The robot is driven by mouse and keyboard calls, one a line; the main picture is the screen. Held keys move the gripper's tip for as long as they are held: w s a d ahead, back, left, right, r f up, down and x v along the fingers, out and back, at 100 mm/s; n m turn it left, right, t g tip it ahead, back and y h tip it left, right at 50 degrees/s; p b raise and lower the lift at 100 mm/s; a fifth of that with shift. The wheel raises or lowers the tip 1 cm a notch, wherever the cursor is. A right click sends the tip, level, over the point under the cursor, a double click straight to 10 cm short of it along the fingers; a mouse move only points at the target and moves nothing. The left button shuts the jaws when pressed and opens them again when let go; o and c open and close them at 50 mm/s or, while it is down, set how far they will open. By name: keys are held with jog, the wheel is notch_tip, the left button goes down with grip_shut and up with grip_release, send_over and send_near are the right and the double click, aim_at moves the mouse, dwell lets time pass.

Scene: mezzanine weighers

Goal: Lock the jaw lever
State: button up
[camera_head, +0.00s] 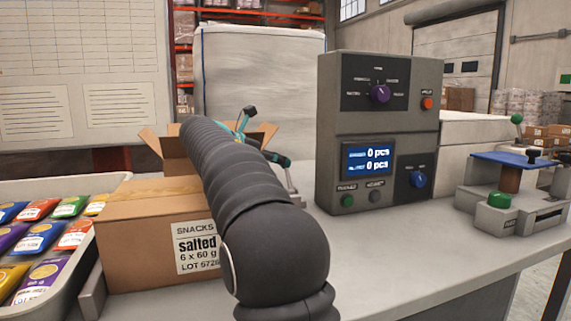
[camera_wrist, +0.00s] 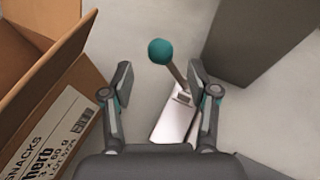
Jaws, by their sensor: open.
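A lever with a teal ball knob (camera_wrist: 162,51) shows in the wrist view. Its thin stem runs down to a pale metal block (camera_wrist: 174,118) on the grey bench. My gripper (camera_wrist: 160,80) is open, with one finger on each side of the lever's line. The knob shows between and a little beyond the fingertips, and I see no contact. In the head view my gripper (camera_head: 263,136) is partly hidden behind my arm, and I cannot make out this lever there.
An open carton (camera_wrist: 40,70) stands close left of my gripper. A closed "salted" carton (camera_head: 140,240) is nearer. A grey control box (camera_head: 380,120) stands to the right. Further right is a fixture (camera_head: 500,212) with a blue plate (camera_head: 510,160) and a green-knobbed lever (camera_head: 517,119).

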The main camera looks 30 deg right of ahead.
aim_at(287, 173)
jog(key=x, duration=0.6)
jog(key=shift+d+f, duration=0.1)
jog(key=shift+d, duration=0.15)
grip_shut()
